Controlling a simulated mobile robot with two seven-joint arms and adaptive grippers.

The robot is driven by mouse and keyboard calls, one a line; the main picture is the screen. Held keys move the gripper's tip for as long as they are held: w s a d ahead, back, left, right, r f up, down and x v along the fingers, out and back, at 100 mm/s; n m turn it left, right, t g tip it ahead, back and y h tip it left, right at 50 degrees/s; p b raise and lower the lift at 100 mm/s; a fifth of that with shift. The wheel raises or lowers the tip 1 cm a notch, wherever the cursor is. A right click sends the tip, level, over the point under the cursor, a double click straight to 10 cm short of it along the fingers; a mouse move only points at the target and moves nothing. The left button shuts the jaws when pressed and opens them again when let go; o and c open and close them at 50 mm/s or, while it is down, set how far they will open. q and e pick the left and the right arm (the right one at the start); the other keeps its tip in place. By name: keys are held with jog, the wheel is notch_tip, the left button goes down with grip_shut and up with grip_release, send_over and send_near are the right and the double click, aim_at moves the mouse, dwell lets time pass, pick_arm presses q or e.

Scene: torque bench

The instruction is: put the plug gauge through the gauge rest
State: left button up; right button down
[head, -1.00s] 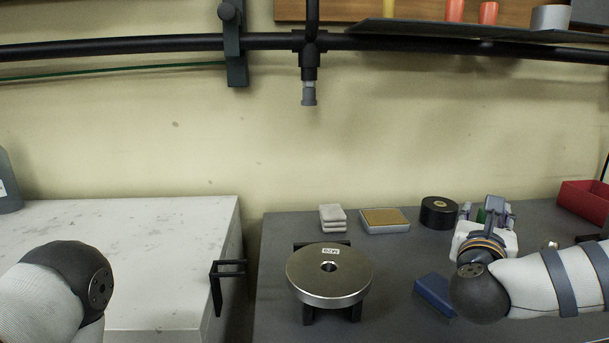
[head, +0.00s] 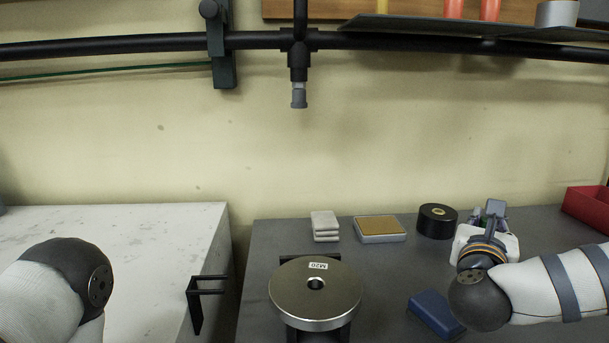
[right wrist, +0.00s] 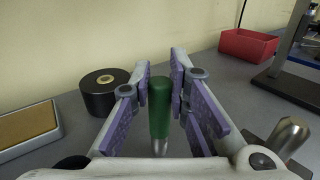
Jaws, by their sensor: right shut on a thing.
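The plug gauge shows as an upright green handle (right wrist: 159,108) with a pale metal lower part in the right wrist view. My right gripper (head: 489,212) has its purple-padded fingers shut on this handle, at the right side of the grey bench. A round steel disc (head: 300,300) with a central hole and an "M20" label lies on a black stand in the head view. A black bracket (head: 207,291) stands beside the white bench. I cannot tell for sure which of these is the gauge rest. My left gripper is out of view; only my left arm shows.
Around the disc are a pale stacked block (head: 325,226), a tan-topped tray (head: 380,229), a black ring (head: 437,221) and a blue block (head: 435,313). A red bin (head: 588,210) is at the right. A metal cylinder (right wrist: 290,137) stands near my right gripper. A hanging tool (head: 299,93) is overhead.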

jog(key=shift+r, duration=0.1)
dwell(0.3)
jog(key=shift+r, duration=2.45)
